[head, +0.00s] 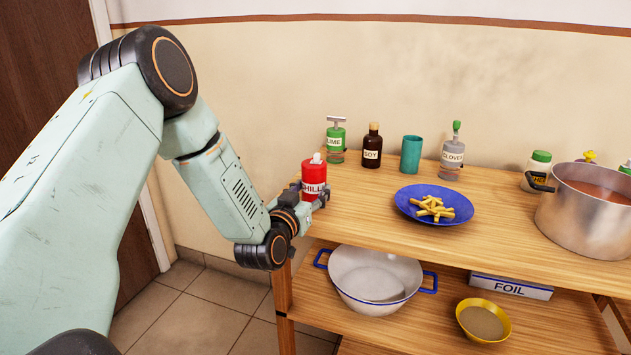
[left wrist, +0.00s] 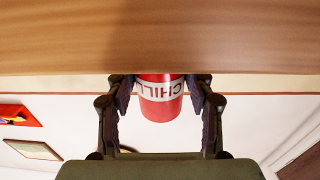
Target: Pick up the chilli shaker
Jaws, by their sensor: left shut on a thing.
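The chilli shaker (head: 313,173) is red with a white CHILLI label and a pale top. It stands upright at the left end of the wooden table top in the head view. My left gripper (head: 318,194) is shut on its lower part from the left. In the left wrist view, which looks upside down, the chilli shaker (left wrist: 160,104) sits between the two dark fingers of my left gripper (left wrist: 160,96). I cannot tell whether its base touches the wood. My right gripper is in neither view.
The lime bottle (head: 336,140), soy bottle (head: 372,147), teal cup (head: 411,154) and gloves bottle (head: 452,153) stand behind to the right. A blue plate (head: 462,209) of fries and a steel pot (head: 590,222) are on the top (head: 375,220).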

